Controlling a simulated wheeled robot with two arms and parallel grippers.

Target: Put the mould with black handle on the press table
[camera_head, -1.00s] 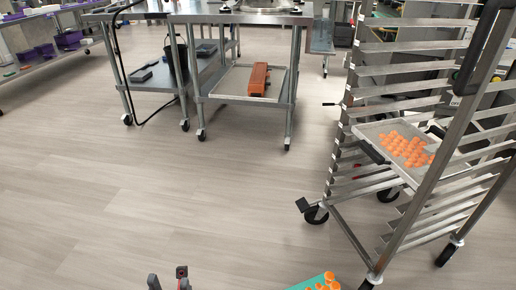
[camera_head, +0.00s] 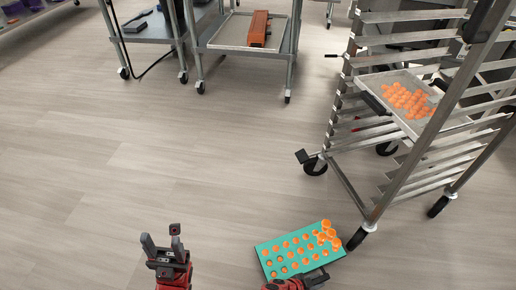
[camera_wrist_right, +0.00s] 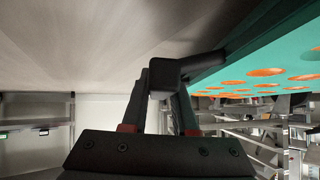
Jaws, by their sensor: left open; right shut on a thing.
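The teal mould (camera_head: 268,260) is at the bottom of the head view, with orange rounds in its cavities and a small heap of them at its upper right corner. My right gripper (camera_head: 312,278) is shut at the mould's near edge, holding it above the floor. In the right wrist view, its fingers (camera_wrist_right: 165,85) are closed on a black handle (camera_wrist_right: 203,63) joined to the teal mould (camera_wrist_right: 245,62). My left gripper (camera_head: 161,238) is open and empty, left of the mould. I cannot tell which table is the press table.
A wheeled rack (camera_head: 343,180) stands at the right, holding a grey tray (camera_head: 410,122) with orange pieces and black handles. A steel wheeled table (camera_head: 290,60) is at the back, with an orange-brown block (camera_head: 259,28) on its lower shelf. The floor between is clear.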

